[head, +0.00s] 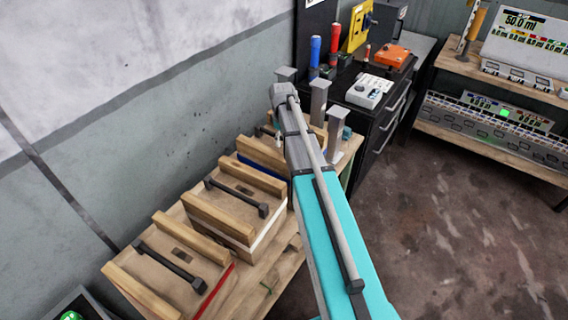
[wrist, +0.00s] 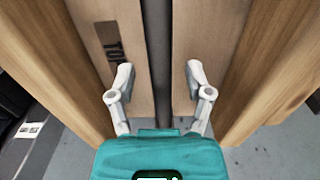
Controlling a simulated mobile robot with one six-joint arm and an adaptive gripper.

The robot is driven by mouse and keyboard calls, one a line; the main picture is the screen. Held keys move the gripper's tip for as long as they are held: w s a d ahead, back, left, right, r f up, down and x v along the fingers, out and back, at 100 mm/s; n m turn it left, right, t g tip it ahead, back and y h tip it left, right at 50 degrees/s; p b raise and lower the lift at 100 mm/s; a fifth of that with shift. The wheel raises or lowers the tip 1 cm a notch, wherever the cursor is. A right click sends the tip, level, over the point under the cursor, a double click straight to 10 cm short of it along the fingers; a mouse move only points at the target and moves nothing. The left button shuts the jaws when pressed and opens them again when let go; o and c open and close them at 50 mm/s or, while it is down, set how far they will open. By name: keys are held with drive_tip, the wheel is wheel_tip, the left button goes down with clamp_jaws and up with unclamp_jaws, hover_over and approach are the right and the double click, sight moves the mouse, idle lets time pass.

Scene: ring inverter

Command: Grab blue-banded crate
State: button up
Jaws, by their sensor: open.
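The blue-banded crate (head: 262,153) is the farthest of the crates on the wooden table in the head view, and my arm partly covers it. A strip of its blue band shows below its near board. My gripper (wrist: 160,74) is open in the wrist view, with one pale finger on each side of a dark handle bar (wrist: 158,40). The bar runs between two thick wooden boards over a crate top with partly hidden dark lettering. No band colour shows there. I cannot tell whether the fingers touch the bar. My arm hides the gripper in the head view.
A white-banded crate (head: 219,218) and a red-banded crate (head: 143,294) stand nearer on the table (head: 276,268). A dark cabinet (head: 388,118) with tools stands behind, and a wooden shelf (head: 450,129) is at right. Open floor (head: 450,230) lies right of my arm.

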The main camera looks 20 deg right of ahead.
idle(0.4)
clamp_jaws()
